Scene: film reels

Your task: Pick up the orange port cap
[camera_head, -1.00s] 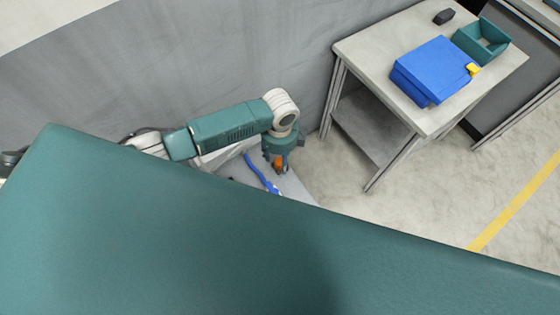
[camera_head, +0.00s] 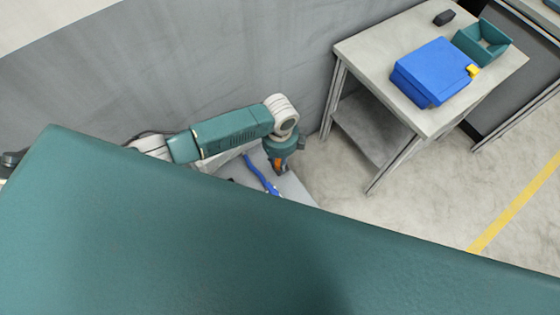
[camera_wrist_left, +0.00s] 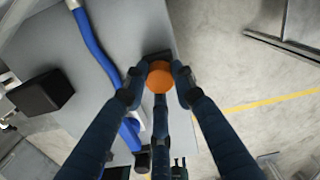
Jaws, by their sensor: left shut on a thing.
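The orange port cap (camera_wrist_left: 160,82) is round and sits between the fingers of my left gripper (camera_wrist_left: 160,72) in the left wrist view. The fingers are shut on it from both sides. In the head view a small patch of the orange cap (camera_head: 278,163) shows at the fingers of my left gripper (camera_head: 281,170), mostly hidden by them. The gripper is over a grey surface (camera_head: 290,187). I cannot tell whether the cap is clear of that surface. My right gripper is not in view.
A blue curved handle or tube (camera_wrist_left: 92,42) and a black block (camera_wrist_left: 38,92) lie on the grey surface. A separate table (camera_head: 370,50) holds a blue box (camera_head: 432,70), a teal bin (camera_head: 481,42) and a small dark object (camera_head: 444,17). Open floor lies to the right.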

